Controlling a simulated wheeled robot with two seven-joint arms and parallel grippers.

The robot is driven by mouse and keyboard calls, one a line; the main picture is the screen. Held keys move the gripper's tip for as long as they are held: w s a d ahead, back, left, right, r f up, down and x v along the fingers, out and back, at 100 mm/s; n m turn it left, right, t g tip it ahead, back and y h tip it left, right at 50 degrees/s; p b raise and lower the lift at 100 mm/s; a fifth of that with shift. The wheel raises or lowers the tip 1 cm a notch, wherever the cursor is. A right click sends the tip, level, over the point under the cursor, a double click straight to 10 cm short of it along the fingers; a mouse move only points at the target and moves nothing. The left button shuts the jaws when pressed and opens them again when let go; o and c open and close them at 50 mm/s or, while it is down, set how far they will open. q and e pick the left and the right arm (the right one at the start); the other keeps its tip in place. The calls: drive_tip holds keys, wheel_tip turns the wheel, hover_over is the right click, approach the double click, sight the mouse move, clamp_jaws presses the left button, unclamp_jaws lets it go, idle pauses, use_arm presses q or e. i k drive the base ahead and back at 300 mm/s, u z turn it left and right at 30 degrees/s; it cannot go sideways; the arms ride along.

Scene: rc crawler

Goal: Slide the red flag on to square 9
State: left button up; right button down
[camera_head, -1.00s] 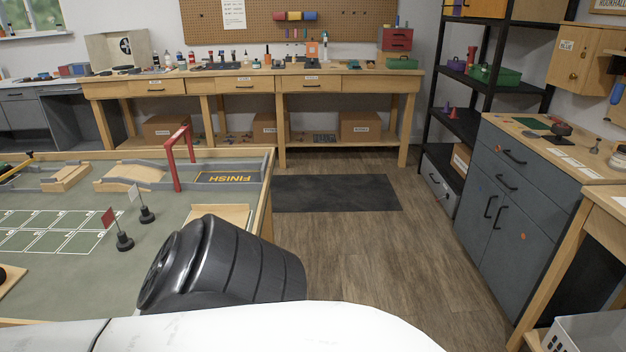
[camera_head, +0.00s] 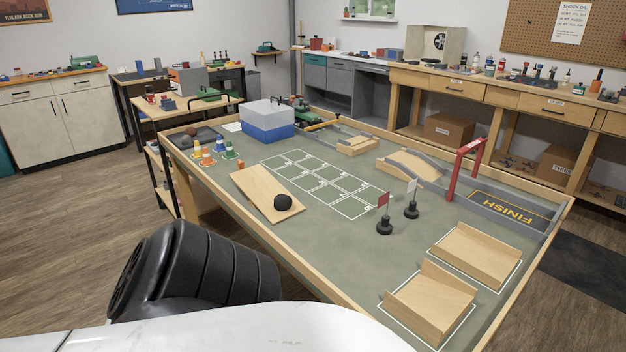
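The red flag (camera_head: 384,199) stands upright on a round black base (camera_head: 384,226) on the green table top. It is just right of the near right end of the white-lined grid of squares (camera_head: 325,181), outside the grid. The numbers in the squares are too small to read. A white flag (camera_head: 411,187) on a like black base stands just behind and right of it. Neither of my grippers shows. A black ribbed part of my arm (camera_head: 205,275) fills the lower left, well apart from the flags.
A wooden ramp with a black ball (camera_head: 283,202) lies left of the grid. Wooden stands (camera_head: 432,303) fill the near right corner. A red gate (camera_head: 464,168) stands behind the flags. A raised wooden rim borders the table.

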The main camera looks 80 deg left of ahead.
sight(385, 228)
drive_tip(key=u, duration=2.3)
